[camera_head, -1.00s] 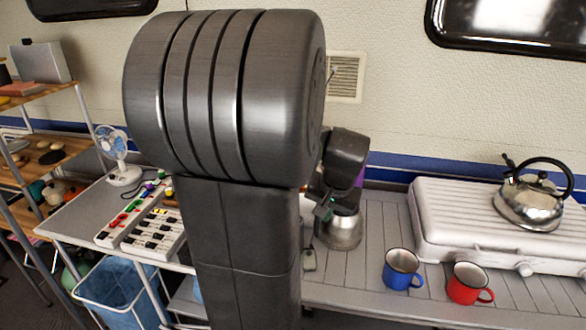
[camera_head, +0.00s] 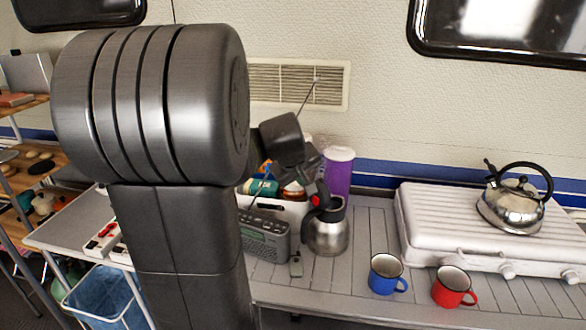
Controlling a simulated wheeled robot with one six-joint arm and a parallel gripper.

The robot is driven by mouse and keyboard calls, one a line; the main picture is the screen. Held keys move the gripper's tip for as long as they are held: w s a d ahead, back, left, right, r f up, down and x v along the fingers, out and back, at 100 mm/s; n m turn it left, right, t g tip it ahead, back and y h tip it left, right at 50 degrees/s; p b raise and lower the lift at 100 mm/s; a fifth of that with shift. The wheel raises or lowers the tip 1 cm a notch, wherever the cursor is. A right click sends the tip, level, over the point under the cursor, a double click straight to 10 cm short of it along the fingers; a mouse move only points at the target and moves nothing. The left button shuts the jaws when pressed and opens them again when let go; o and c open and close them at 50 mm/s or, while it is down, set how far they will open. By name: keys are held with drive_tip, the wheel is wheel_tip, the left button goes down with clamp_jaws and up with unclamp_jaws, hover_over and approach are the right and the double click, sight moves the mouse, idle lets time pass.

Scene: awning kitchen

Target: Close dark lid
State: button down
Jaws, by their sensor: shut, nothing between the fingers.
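A steel jug (camera_head: 326,234) with a black handle and dark top stands upright on the slatted counter, right of my arm. A small red part shows near its top. Whether its dark lid is open or shut I cannot tell. My gripper (camera_head: 310,168) is above and slightly left of the jug, small and dark against the clutter behind. It is shut and empty, and seems apart from the jug. A steel kettle (camera_head: 512,208) with a black handle sits on the white ridged case at the right. My arm's large grey links cover the left middle.
A grey radio (camera_head: 265,238) stands just left of the jug, with an antenna rising past my gripper. A purple cup (camera_head: 338,172) is behind. Blue (camera_head: 387,273) and red (camera_head: 453,287) mugs stand near the front edge, beside the white case (camera_head: 440,240).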

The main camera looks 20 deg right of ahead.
sight(316, 182)
drive_tip(key=shift+w+d+f+p, duration=0.3)
drive_tip(key=shift+d, duration=0.45)
drive_tip(key=shift+w+d+f+p, duration=0.25)
drive_tip(key=shift+w+d+f, duration=0.05)
drive_tip(key=shift+d, duration=0.5)
drive_tip(key=shift+w+d+f+p, duration=0.3)
drive_tip(key=shift+d, duration=0.45)
drive_tip(key=shift+r, duration=0.1)
